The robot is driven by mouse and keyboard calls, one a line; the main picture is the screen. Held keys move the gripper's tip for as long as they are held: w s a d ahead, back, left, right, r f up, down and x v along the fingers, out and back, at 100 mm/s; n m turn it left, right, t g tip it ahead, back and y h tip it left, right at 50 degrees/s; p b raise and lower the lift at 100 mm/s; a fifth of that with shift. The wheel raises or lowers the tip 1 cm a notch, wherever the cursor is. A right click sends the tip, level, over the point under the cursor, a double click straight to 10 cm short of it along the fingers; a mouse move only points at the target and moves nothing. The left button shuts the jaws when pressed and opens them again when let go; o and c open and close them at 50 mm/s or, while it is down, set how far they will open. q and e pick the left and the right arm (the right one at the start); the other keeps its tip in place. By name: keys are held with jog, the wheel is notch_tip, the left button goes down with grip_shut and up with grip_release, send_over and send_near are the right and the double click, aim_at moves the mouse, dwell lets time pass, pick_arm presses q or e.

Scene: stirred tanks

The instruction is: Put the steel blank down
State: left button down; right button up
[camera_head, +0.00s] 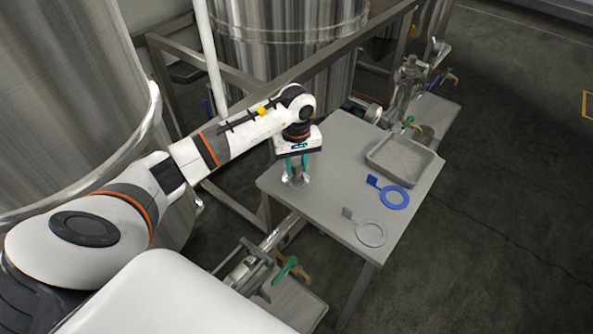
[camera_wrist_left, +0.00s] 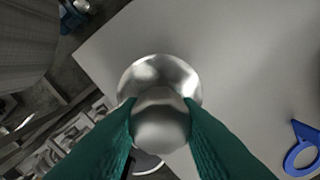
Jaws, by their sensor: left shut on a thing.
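The steel blank (camera_head: 296,181) is a shiny round piece with a wide flange and a rounded knob. In the left wrist view the blank (camera_wrist_left: 158,72) sits between the green fingers, which press on both sides of the knob. My left gripper (camera_head: 297,165) points down and is shut on it, over the left part of the grey table (camera_head: 330,150). The blank is at or just above the table top; I cannot tell whether it touches. Its underside is hidden. My right gripper is not in view.
A blue ring with a tab (camera_head: 397,204) and a grey ring with a tab (camera_head: 371,243) lie on the table to the right. A shallow grey tray (camera_head: 404,172) stands at the back right. Large steel tanks (camera_head: 290,45) and pipework with valves surround the table. The table's middle is clear.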

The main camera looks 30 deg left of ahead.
aim_at(297, 173)
pick_arm(q)
notch_tip(297, 173, down, 2)
jog(key=shift+s+f+p, duration=0.1)
jog(key=shift+f+p, duration=0.15)
jog(key=shift+p, duration=0.05)
jog(key=shift+f, duration=0.35)
jog(key=c, duration=1.5)
grip_release()
jog(key=shift+f+b, duration=0.1)
jog(key=shift+b, duration=0.2)
jog(key=o, duration=0.4)
